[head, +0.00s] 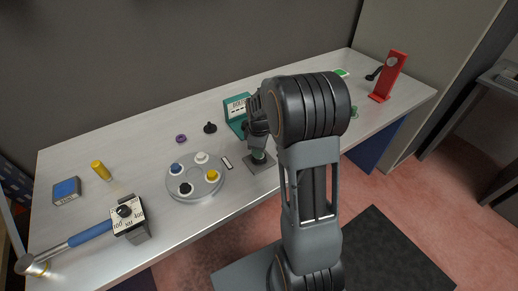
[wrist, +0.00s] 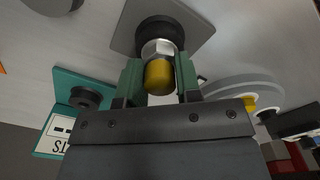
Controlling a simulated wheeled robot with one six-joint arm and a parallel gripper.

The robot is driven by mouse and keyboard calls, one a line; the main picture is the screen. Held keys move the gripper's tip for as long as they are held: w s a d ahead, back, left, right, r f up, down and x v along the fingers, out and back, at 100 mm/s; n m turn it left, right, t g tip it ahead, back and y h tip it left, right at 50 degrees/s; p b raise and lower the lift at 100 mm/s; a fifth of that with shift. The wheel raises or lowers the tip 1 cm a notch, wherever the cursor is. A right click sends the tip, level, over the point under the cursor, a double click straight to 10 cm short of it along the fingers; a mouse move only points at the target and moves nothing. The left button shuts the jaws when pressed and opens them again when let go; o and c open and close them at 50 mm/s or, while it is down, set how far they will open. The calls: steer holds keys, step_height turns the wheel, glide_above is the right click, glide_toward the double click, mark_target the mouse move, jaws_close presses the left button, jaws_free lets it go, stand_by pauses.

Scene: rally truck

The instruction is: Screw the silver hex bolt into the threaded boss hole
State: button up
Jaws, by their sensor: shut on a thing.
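My gripper (wrist: 158,72) has two green fingertips, one on each side of a silver hex piece (wrist: 158,48) with a brass-coloured cylinder (wrist: 159,77) on its near end. I take this silver piece to be the hex bolt, and the fingers are shut on it. Its far end meets a black round boss (wrist: 160,30) on a grey square plate (wrist: 197,33). The hole and any thread are hidden, so I cannot tell how deep it sits. In the head view, the plate (head: 252,166) lies near the table's front edge, with my gripper (head: 259,155) over it and my arm partly in front.
A teal stand (head: 235,108) with a label is behind the plate. Left of it is a round grey tray (head: 196,188) with several coloured pegs. A blue-handled tool (head: 90,233), blue box (head: 66,190) and yellow cylinder (head: 101,170) lie farther left. A red stand (head: 390,75) is at right.

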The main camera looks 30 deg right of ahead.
steer(key=shift+m, duration=0.5)
steer(key=shift+m, duration=0.8)
steer(key=shift+m, duration=0.9)
steer(key=shift+m, duration=0.8)
